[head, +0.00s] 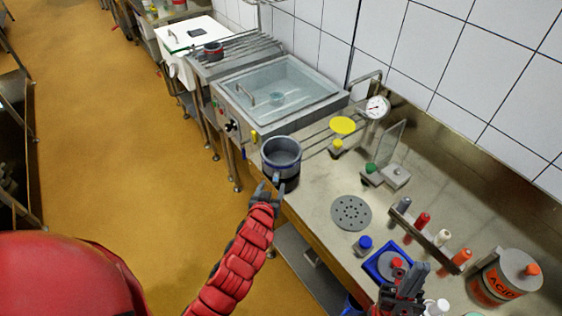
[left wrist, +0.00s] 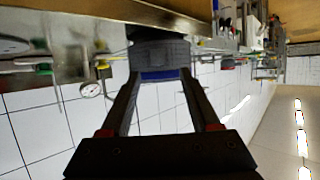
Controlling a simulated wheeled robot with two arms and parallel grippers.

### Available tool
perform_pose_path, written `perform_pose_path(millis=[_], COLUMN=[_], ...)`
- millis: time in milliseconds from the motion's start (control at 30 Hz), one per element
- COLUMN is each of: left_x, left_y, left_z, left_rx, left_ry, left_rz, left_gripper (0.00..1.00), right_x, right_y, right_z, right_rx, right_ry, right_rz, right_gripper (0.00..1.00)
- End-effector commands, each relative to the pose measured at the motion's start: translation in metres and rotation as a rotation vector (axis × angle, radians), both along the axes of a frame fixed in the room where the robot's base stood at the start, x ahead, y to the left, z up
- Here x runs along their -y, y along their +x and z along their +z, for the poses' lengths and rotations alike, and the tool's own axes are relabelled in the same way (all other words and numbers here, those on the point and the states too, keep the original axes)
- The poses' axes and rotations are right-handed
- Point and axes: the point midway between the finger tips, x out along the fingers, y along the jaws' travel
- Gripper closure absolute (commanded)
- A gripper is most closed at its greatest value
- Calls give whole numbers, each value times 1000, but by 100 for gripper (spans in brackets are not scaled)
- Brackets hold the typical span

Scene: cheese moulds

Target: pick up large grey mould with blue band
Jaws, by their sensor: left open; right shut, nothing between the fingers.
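The large grey mould with a blue band (head: 281,154) stands at the front edge of the steel counter, left of the perforated disc. In the left wrist view the mould (left wrist: 160,52) appears straight ahead of my fingertips, its blue band facing me. My left gripper (head: 269,189) is open at the counter's front edge, close to the mould's near side. In the left wrist view its two fingers (left wrist: 160,82) point at the mould; I cannot tell whether they touch it. My right gripper (head: 408,278) is shut and empty, near the blue tray at the lower right.
A perforated grey disc (head: 351,212), a blue tray (head: 372,265), several coloured bottles and an orange acid canister (head: 505,277) stand right of the mould. A water basin (head: 278,92) lies behind it. A dial gauge (head: 376,107) stands near the tiled wall.

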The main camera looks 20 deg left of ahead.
Motion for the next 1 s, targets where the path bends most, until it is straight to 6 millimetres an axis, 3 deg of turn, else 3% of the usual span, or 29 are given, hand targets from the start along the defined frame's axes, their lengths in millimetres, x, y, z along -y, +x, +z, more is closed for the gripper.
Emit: perform_pose_path(millis=[267,600,867,1000], left_x=[-1,-3,-4,-4], left_y=[13,51,54,54], left_z=[-6,-21,-24,-24], left_rx=[-2,-1,0,0], left_ry=[1,-1,-1,-1], left_rz=[1,1,0,0], left_gripper=[38,38,38,61], right_x=[0,0,0,0], right_y=[0,0,0,0], right_z=[0,1,1,1], right_rx=[0,0,0,0], right_ry=[0,0,0,0], right_rz=[0,0,0,0], right_gripper=[100,100,100,100])
